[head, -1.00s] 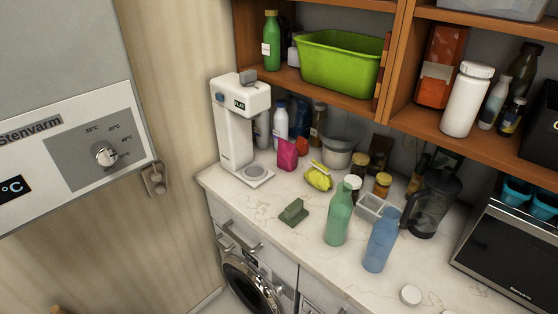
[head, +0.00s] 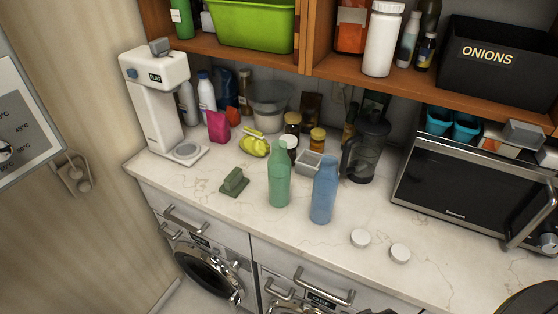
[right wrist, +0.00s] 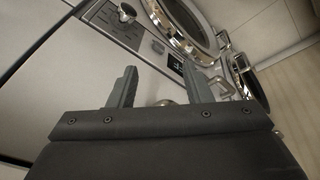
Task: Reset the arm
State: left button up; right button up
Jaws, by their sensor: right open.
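My right gripper (right wrist: 160,90) shows in the right wrist view, its two grey fingers apart with nothing between them. Beyond the fingers are the washing machine fronts (right wrist: 130,32) and a metal handle, apart from the gripper as far as I can tell. In the head view no gripper can be made out; a dark rounded shape sits at the bottom right corner, too cut off to identify. My left gripper is in neither view.
The marble counter (head: 420,225) holds a green bottle (head: 279,178), a blue bottle (head: 324,192), two white lids (head: 361,238), a white drink machine (head: 150,105) and a microwave (head: 470,185). Shelves (head: 330,72) overhang its back. Drawer handles (head: 185,219) stick out in front.

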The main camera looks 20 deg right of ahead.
jog(key=s+f+g+b, duration=0.1)
jog(key=s+f+b, duration=0.15)
jog(key=f, duration=0.75)
jog(key=s+f+b, duration=0.2)
jog(key=s+f, duration=0.1)
jog(key=f, duration=0.8)
jog(key=s+a+f+b, duration=0.1)
jog(key=s+f+b, duration=0.3)
jog(key=s+f, duration=0.7)
jog(key=shift+s+f+g+y, duration=0.3)
jog(key=shift+f+g, duration=0.1)
jog(key=shift+f, duration=0.4)
